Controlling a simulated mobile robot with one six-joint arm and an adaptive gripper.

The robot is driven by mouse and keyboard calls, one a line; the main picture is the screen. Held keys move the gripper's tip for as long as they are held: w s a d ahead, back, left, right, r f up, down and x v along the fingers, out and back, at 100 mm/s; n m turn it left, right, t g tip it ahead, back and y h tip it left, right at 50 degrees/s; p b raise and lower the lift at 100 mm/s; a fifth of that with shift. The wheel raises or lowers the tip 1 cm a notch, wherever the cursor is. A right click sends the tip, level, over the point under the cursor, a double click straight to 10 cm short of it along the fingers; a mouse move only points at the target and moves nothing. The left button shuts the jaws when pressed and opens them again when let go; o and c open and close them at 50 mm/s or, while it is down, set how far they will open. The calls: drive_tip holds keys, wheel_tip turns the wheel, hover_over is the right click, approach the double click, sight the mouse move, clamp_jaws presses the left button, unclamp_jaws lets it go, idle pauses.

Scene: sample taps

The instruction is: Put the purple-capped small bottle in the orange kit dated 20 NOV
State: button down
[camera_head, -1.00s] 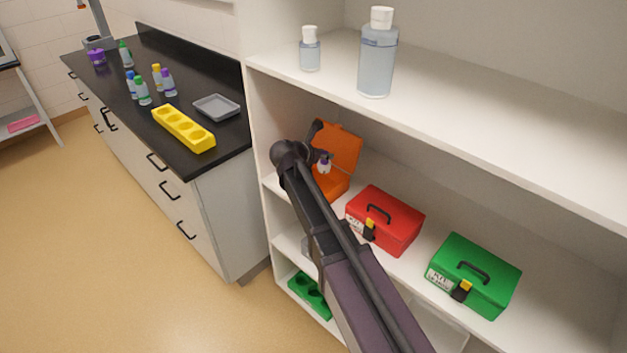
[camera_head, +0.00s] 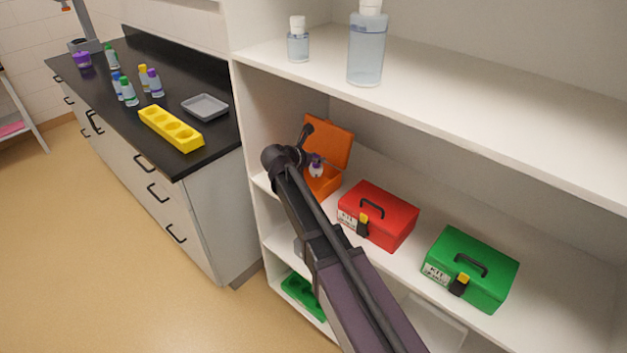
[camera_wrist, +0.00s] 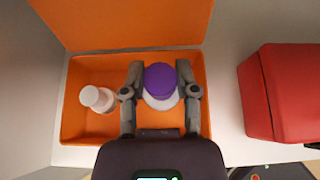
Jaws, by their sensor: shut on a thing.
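The orange kit (camera_head: 327,180) stands open on the middle shelf, with its lid raised at the back. Its date label is not visible. My gripper (camera_wrist: 160,84) is over the open box in the wrist view and shut on the purple-capped small bottle (camera_wrist: 160,80). The bottle is seen from above, cap toward the camera, over the right half of the box; I cannot tell whether it touches the floor. In the head view the bottle (camera_head: 316,168) shows upright at the kit's opening. A white-capped bottle (camera_wrist: 97,98) is in the left half of the box.
A closed red kit (camera_head: 378,215) stands just right of the orange one, then a closed green kit (camera_head: 470,268). A shelf with two bottles (camera_head: 367,45) is above. The black counter holds several bottles, a yellow rack (camera_head: 171,128) and a grey tray (camera_head: 205,106).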

sight(314, 173)
drive_tip(key=shift+f+b, duration=1.1)
drive_tip(key=shift+f, duration=0.35)
drive_tip(key=shift+f+b, duration=1.9)
drive_tip(key=shift+f, duration=0.1)
drive_tip(key=shift+c, duration=1.8)
unclamp_jaws()
drive_tip(key=shift+r, duration=0.2)
drive_tip(key=shift+s+a+r+p, duration=0.2)
drive_tip(key=shift+p, duration=0.1)
drive_tip(key=p+v, duration=0.5)
drive_tip(key=v, duration=0.6)
